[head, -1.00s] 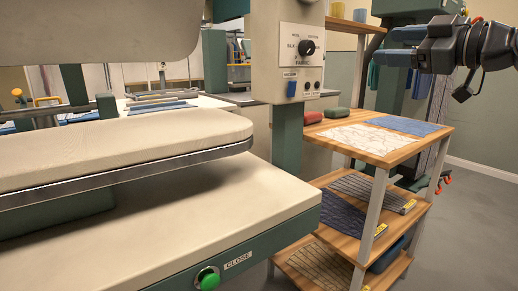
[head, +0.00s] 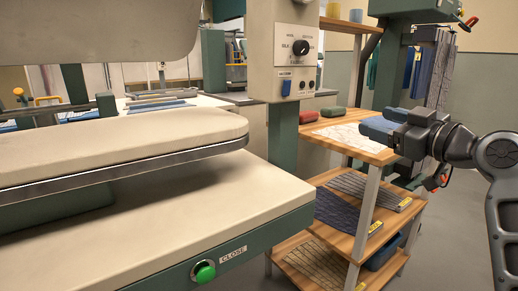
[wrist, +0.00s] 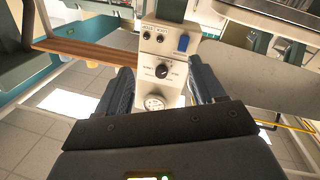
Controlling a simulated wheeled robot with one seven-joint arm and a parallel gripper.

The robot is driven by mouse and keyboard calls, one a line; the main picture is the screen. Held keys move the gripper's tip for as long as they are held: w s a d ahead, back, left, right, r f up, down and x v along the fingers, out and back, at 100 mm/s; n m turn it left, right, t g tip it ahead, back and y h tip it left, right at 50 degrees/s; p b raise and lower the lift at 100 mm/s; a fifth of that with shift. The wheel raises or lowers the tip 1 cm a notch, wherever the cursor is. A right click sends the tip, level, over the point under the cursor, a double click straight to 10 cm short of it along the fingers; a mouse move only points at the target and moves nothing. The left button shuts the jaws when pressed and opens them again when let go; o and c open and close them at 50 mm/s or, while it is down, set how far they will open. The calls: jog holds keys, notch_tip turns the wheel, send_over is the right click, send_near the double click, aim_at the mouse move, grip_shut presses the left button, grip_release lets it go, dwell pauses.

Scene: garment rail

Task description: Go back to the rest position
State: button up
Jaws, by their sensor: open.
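My gripper (head: 382,126) is at the right of the head view, its blue fingers pointing left in front of the shelf unit's top. In the wrist view my gripper (wrist: 163,95) shows its two dark fingers spread apart with nothing between them. Beyond them the control panel (wrist: 165,65) with its black knob and blue switch is seen, apart from the fingers. The arm is bent, with its elbow at the right edge of the head view.
A garment press (head: 120,225) with a green CLOSE button (head: 203,271) fills the left. The wooden shelf unit (head: 384,157) holds folded cloths, partly hidden by my gripper. Garments hang on a rail (head: 432,75) behind. Grey floor (head: 455,245) is open at the right.

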jog(key=s+a+f+m+h, duration=0.1)
jog(key=s+f+m+h, duration=0.1)
jog(key=s+f, duration=0.35)
jog(key=s+a+f+m+h, duration=0.1)
jog(key=s+f+m, duration=0.1)
jog(key=f, duration=0.7)
jog(key=s+f+m+h, duration=0.2)
jog(key=s+f+m, duration=0.15)
jog(key=f, duration=0.35)
jog(key=s+a+f+m+h, duration=0.15)
jog(key=s+f, duration=0.35)
jog(key=s, duration=0.6)
jog(key=s+f+m+h, duration=0.1)
jog(key=s+f+h, duration=0.1)
jog(key=s+f, duration=0.65)
jog(key=s+r+g, duration=0.1)
jog(key=s+r, duration=0.3)
jog(key=s, duration=0.8)
jog(key=s+r, duration=0.4)
jog(key=s, duration=0.9)
notch_tip(320, 180, up, 18)
jog(key=p, duration=1.8)
jog(key=shift+w+a+n, duration=0.15)
jog(key=shift+w+n, duration=0.15)
jog(key=shift+w, duration=0.1)
jog(key=shift+r, duration=0.1)
